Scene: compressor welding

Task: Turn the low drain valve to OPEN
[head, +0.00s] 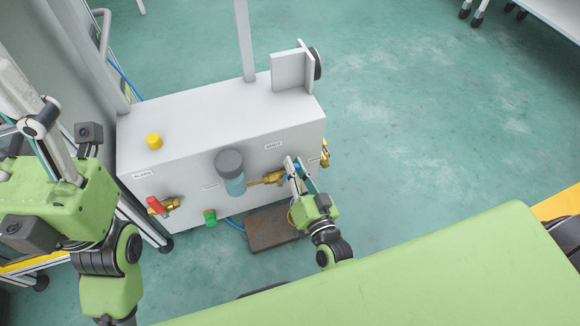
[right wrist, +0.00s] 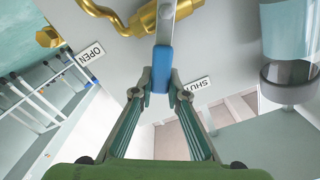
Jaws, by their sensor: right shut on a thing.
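My right gripper (head: 297,172) is at the front of the grey box, over the brass drain valve (head: 267,178). In the right wrist view its fingertips (right wrist: 161,92) are shut on the blue handle (right wrist: 162,67) of the valve, one on each side. The brass body (right wrist: 143,18) sits above the handle. The handle points down the picture, between an OPEN label (right wrist: 90,55) on the left and a SHUT label (right wrist: 196,86) on the right, closer to SHUT. My left gripper (head: 35,115) is at the left edge, partly cut off, away from the valve.
The grey box (head: 220,125) also carries a red-handled valve (head: 155,204), a green knob (head: 210,217), a yellow knob (head: 154,141) and a dark-capped clear cup (head: 231,172). A brown tray (head: 272,228) lies on the floor below.

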